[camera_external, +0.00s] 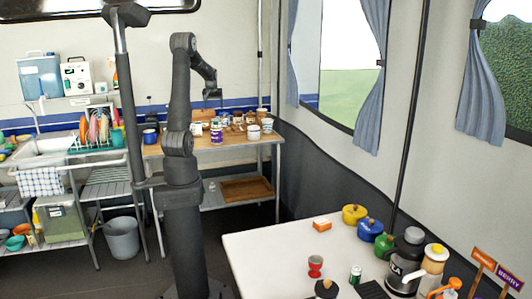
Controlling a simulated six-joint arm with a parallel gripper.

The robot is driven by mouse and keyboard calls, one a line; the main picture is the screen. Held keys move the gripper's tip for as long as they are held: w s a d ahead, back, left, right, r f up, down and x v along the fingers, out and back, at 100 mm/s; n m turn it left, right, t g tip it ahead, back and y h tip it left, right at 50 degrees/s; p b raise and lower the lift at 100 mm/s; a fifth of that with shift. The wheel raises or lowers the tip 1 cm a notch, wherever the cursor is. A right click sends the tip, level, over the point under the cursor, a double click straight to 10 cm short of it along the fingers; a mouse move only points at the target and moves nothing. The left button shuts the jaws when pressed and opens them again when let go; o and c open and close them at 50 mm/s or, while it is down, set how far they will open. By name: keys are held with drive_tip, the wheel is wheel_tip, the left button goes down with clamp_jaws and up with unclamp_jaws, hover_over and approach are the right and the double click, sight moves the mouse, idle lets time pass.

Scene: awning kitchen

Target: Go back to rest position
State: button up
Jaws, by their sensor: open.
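My gripper (213,95) is at the end of my dark arm, which stands upright in the middle of the view and bends over to the right at the top. The gripper hangs above the wooden-topped table at the back. It is small in this view, and I see nothing held in it. It is apart from the jars and cups below it.
The wooden table (180,151) carries several jars and cups, among them a purple jar (216,134). A white table (262,245) at the front right holds colored pots and a red cup (315,266). A sink (45,150) and dish rack stand left. A grey bucket (122,240) sits on the floor.

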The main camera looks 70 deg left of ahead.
sight(216, 120)
drive_tip(key=shift+f, duration=0.1)
drive_tip(key=x, duration=1.1)
drive_tip(key=shift+a+f, duration=0.1)
drive_tip(key=shift+f, duration=0.3)
drive_tip(key=shift+w+a+r, duration=0.1)
drive_tip(key=shift+a, duration=0.05)
drive_tip(key=shift+r, duration=1.35)
